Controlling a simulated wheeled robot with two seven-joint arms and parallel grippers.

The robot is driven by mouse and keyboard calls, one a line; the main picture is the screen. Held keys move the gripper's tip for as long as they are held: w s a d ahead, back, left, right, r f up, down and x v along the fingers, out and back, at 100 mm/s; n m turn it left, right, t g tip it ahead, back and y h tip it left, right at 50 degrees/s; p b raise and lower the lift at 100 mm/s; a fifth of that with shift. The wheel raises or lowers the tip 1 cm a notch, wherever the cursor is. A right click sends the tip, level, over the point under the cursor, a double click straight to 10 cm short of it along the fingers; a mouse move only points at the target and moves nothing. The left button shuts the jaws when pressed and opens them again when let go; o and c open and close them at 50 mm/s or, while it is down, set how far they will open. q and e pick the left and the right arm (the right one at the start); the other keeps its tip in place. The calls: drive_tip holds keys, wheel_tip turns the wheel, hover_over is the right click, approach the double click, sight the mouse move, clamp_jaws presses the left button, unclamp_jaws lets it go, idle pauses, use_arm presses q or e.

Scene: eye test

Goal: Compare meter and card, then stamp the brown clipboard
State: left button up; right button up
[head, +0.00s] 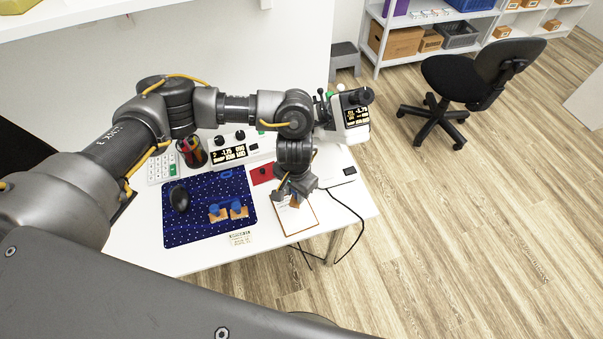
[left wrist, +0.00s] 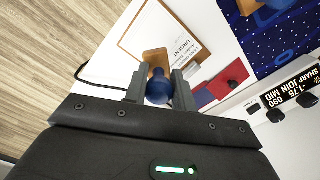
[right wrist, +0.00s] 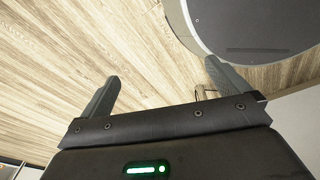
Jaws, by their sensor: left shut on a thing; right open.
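My left gripper (head: 292,196) is shut on a blue-knobbed stamp (left wrist: 157,88) with a wooden base. It holds it over the brown clipboard (head: 288,228), which bears a white printed sheet (left wrist: 172,28); I cannot tell whether the stamp touches it. The meter (head: 235,151) is a white console at the table's back, reading -1.75, 090, SHARP JOIN MID. A small printed card (head: 240,238) lies at the front edge, too small to read. Two more blue-knobbed stamps (head: 215,214) (head: 237,209) stand on the mat. My right gripper (right wrist: 165,88) is open and empty above the floor.
A dark blue dotted mat (head: 190,228) carries a black mouse-like object (head: 179,197). A red pad (head: 262,175) lies beside it. A second device with a lit screen (head: 356,116) stands at the back right. A black cable (head: 350,210) hangs off the right edge. A chair (head: 470,80) stands beyond.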

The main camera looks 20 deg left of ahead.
sight(295, 204)
use_arm(q)
drive_tip(key=shift+s+d+f, duration=0.1)
drive_tip(key=shift+f, duration=0.1)
use_arm(e)
drive_tip(key=s+f+b, duration=0.2)
drive_tip(key=s, duration=0.6)
use_arm(q)
drive_tip(key=shift+s+d+f+b, duration=0.1)
drive_tip(key=shift+s+f+b, duration=0.25)
drive_tip(key=shift+f, duration=0.3)
drive_tip(key=shift+s+f+b, duration=0.2)
drive_tip(key=shift+f+b, duration=0.2)
drive_tip(key=shift+f, duration=0.2)
drive_tip(key=shift+s+f+b, duration=0.1)
drive_tip(key=shift+f+b, duration=0.6)
drive_tip(key=shift+b, duration=0.4)
drive_tip(key=shift+f+b, duration=0.8)
drive_tip(key=shift+b, duration=0.4)
drive_tip(key=shift+s+r, duration=0.1)
drive_tip(key=shift+s, duration=0.1)
drive_tip(key=shift+w, duration=0.1)
use_arm(e)
wheel_tip(295, 204, down, 6)
drive_tip(key=w, duration=0.2)
drive_tip(key=shift+w+f, duration=0.15)
drive_tip(key=shift+w, duration=0.25)
drive_tip(key=shift+d, duration=0.1)
